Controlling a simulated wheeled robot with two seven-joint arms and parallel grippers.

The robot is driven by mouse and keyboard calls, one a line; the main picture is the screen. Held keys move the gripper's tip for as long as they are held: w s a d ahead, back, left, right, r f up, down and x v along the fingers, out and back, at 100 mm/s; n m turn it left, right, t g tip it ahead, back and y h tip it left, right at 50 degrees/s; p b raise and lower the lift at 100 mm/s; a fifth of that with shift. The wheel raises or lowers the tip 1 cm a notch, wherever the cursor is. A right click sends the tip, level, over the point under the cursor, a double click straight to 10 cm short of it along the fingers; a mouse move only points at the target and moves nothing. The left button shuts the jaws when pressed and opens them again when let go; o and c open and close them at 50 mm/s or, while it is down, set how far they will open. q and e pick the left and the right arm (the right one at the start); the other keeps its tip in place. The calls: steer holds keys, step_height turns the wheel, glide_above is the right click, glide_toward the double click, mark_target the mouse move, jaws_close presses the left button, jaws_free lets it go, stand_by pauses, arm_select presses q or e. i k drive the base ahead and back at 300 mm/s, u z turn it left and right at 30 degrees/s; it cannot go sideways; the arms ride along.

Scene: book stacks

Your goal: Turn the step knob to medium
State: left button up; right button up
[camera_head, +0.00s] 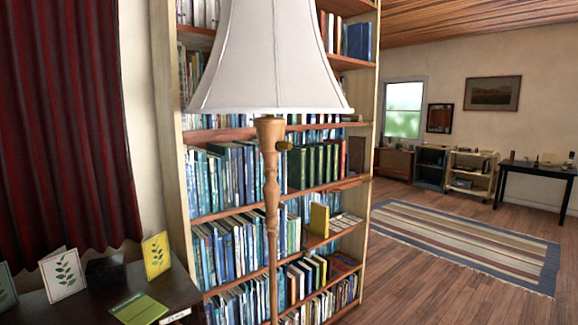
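A floor lamp stands close in front of me, with a wide pale shade (268,60) and a slim turned wooden pole (271,190). A small brass-coloured knob (285,145) sticks out to the right of the pole's top, just below the shade. It is too small to read any step marking or setting on it. The shade looks grey-white, and I cannot tell whether the lamp is lit. Neither of my grippers shows in the head view.
A tall bookcase (168,120) full of books stands right behind the lamp. A dark table (80,308) with cards and a green booklet (138,309) is at the lower left, below a red curtain (60,120). Open floor with a striped rug (465,243) lies to the right.

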mark_target(283, 146)
steer(key=u, duration=0.15)
steer(key=k, duration=0.4)
steer(key=z, duration=1.35)
steer(key=i, duration=1.35)
steer(key=u, duration=0.75)
